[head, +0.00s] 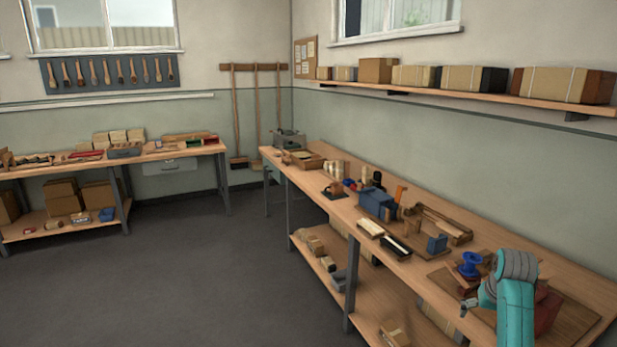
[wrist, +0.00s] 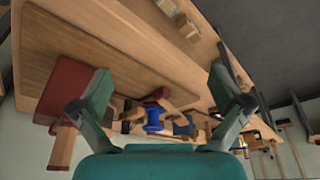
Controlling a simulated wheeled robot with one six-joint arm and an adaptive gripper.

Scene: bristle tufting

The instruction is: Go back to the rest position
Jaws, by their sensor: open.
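Beyond the fingers are a blue spool-like part (wrist: 153,118) and wooden pieces, apart from the fingertips as far as I can see. The red block (wrist: 72,90) shows near the left finger, partly hidden behind it.
A blue spool (head: 470,264) stands close to my arm. A small blue block (head: 437,243), a blue vise-like tool (head: 377,204) and wooden parts lie farther along the bench. A shelf with boxes (head: 563,84) runs along the wall above. The floor (head: 190,270) to the left is clear.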

